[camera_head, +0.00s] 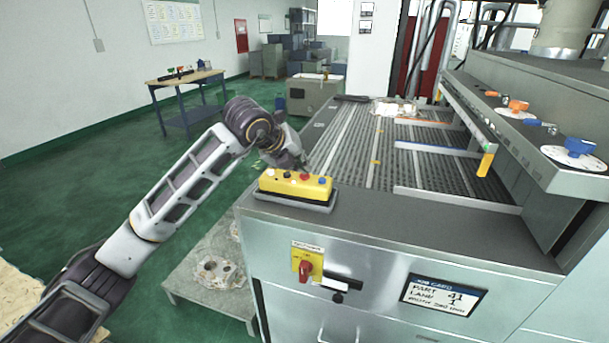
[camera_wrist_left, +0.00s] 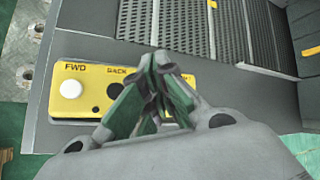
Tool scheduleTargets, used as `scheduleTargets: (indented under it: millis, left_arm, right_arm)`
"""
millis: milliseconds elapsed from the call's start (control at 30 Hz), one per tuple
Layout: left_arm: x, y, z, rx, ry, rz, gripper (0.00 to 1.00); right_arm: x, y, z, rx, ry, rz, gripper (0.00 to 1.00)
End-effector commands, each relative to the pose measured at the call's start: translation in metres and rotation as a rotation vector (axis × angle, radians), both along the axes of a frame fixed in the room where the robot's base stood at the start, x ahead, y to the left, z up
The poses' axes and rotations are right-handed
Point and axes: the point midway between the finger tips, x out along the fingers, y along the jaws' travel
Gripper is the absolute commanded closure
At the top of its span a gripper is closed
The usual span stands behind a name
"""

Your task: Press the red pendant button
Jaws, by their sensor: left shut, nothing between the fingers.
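The yellow pendant (camera_head: 290,186) lies on the near left corner of the grey machine top, in a dark tray. Its red button (camera_head: 304,177) sits right of the middle, between a dark button and a blue button (camera_head: 323,181). In the wrist view the pendant (camera_wrist_left: 95,70) shows a white button (camera_wrist_left: 71,89) under FWD and a black button (camera_wrist_left: 115,90) under BACK. My left gripper (camera_head: 303,166) is shut and empty, its tips close behind the red button; contact cannot be told. In the wrist view its fingers (camera_wrist_left: 160,62) hide the red button.
A slotted conveyor bed (camera_head: 370,150) stretches behind the pendant. A red rotary switch (camera_head: 305,270) is on the cabinet front. A ledge with coloured knobs (camera_head: 518,105) stands at right. A casting (camera_head: 218,272) lies on a low pallet at left.

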Motion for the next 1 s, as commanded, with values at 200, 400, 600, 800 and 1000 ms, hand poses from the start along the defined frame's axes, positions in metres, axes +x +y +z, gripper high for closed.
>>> scheduleTargets:
  millis: [200,400,600,800,1000]
  left_arm:
    - [0.0,0.0,0.008,0.0,0.0,0.0,1.0]
    - [0.0,0.0,0.009,0.0,0.0,0.0,1.0]
    - [0.0,0.0,0.009,0.0,0.0,0.0,1.0]
    - [0.0,0.0,0.016,-0.001,-0.001,0.0,1.0]
    - [0.0,0.0,0.028,-0.001,0.0,-0.001,1.0]
  right_arm:
    - [0.004,-0.012,0.004,-0.013,-0.004,0.001,0.6]
    - [0.009,-0.025,0.006,-0.026,-0.01,0.003,0.6]
    - [0.007,-0.019,0.005,-0.02,-0.007,0.003,0.6]
    - [0.005,-0.016,0.008,-0.017,-0.006,0.003,0.6]
    - [0.001,-0.014,0.014,-0.014,-0.002,0.003,0.6]
